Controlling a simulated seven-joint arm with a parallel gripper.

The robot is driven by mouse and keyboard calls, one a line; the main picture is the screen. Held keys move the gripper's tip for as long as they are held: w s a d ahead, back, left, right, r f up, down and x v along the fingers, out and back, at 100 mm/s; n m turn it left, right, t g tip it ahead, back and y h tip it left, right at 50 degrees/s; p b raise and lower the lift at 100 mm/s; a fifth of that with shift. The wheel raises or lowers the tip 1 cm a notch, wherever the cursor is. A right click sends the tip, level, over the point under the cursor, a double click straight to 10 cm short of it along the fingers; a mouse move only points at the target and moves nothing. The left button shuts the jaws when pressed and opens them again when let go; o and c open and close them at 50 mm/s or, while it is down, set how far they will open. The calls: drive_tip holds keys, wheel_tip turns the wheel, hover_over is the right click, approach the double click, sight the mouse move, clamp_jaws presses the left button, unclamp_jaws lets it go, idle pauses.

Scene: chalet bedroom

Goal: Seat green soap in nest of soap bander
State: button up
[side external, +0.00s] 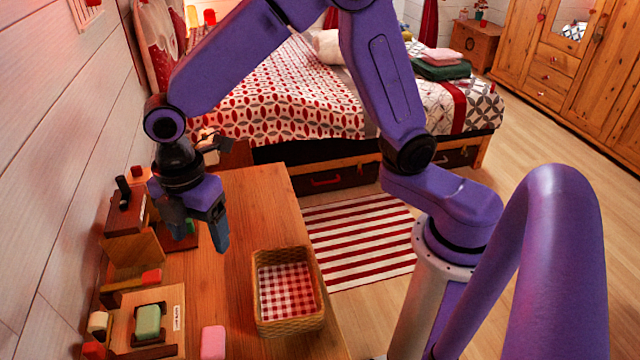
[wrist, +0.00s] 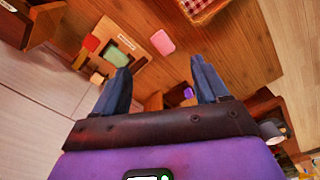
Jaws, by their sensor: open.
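The green soap (side external: 148,322) lies on the pale wooden board of what looks like the soap bander (side external: 174,297), at the front left of the table. Dark wooden bars stand beside the soap; I cannot tell whether it sits down in a nest. In the wrist view the green soap (wrist: 118,57) shows at upper left on the labelled board (wrist: 130,43). My gripper (side external: 200,230) is open and empty, pointing down above the table, farther back than the soap. Its two blue fingers (wrist: 160,70) are apart in the wrist view.
A pink bar (side external: 213,342) lies right of the board. A wicker basket (side external: 318,312) with checked lining stands at the table's right edge. Bare tabletop lies between gripper and basket.

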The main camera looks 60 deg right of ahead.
drive_tip(key=s+d+r+m, duration=0.2)
drive_tip(key=s+d+m, duration=0.5)
drive_tip(key=s+d, duration=1.2)
drive_tip(key=shift+s+d+r+m, duration=0.2)
drive_tip(key=shift+s+d+m, duration=0.15)
drive_tip(key=shift+s+m, duration=0.05)
